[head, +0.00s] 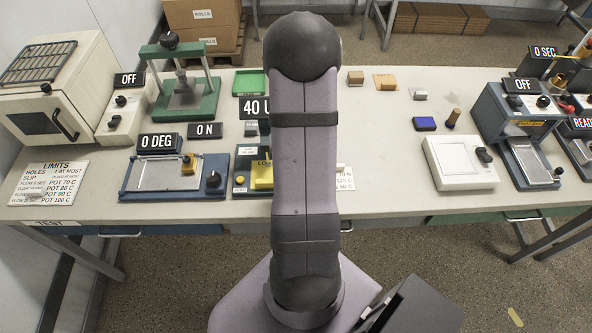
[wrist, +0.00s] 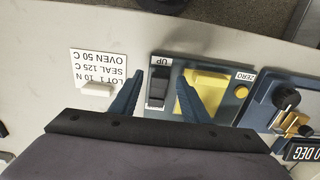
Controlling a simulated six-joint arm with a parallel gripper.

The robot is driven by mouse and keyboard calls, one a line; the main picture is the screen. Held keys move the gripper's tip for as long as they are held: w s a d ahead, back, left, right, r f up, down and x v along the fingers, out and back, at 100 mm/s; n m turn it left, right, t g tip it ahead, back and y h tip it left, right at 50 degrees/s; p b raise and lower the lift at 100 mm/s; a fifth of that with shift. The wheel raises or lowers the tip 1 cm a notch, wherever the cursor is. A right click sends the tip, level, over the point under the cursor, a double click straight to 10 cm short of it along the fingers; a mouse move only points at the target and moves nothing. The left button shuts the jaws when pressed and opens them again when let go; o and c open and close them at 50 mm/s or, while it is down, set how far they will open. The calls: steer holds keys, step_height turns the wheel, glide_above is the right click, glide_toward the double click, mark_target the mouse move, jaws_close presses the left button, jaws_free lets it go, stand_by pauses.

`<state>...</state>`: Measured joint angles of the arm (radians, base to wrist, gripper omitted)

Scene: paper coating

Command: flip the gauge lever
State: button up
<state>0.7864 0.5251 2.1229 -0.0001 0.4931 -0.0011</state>
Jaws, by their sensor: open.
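The gauge in the wrist view is a blue-based device (wrist: 226,108) with a yellow block (wrist: 210,80), a small yellow button beside a ZERO label, and a dark lever (wrist: 158,88) on a grey plate under an UP label. In the head view the gauge (head: 242,182) is partly hidden behind my arm; its lever cannot be made out there. My gripper (wrist: 160,77) is open and empty, its blue fingers appearing on either side of the lever, the right one overlapping the yellow block's edge. Its height above the lever cannot be told. My gripper is hidden in the head view.
A card with lot values (wrist: 98,65) and a white block (wrist: 96,89) lie left of the gauge in the wrist view. The coating plate device (wrist: 270,90) stands close on its right. A green press (head: 185,97) and a sign reading "40 U" (head: 255,107) stand behind.

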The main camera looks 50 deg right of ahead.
steer(key=c, duration=1.1)
steer(key=shift+o, duration=0.2)
steer(key=b, duration=0.1)
steer(key=f+t+h+b, duration=0.1)
steer(key=b, duration=0.1)
steer(key=shift+s+a+f+t+h, duration=0.1)
steer(key=shift+s+a+t+h, duration=0.15)
steer(key=shift+s+t+h, duration=0.05)
steer(key=shift+s+a+f+t+h+b, duration=0.1)
steer(key=shift+t+h+b, duration=0.4)
steer(key=shift+b, duration=0.5)
steer(key=o, duration=1.1)
steer(key=shift+c, duration=0.2)
steer(key=shift+r, duration=0.2)
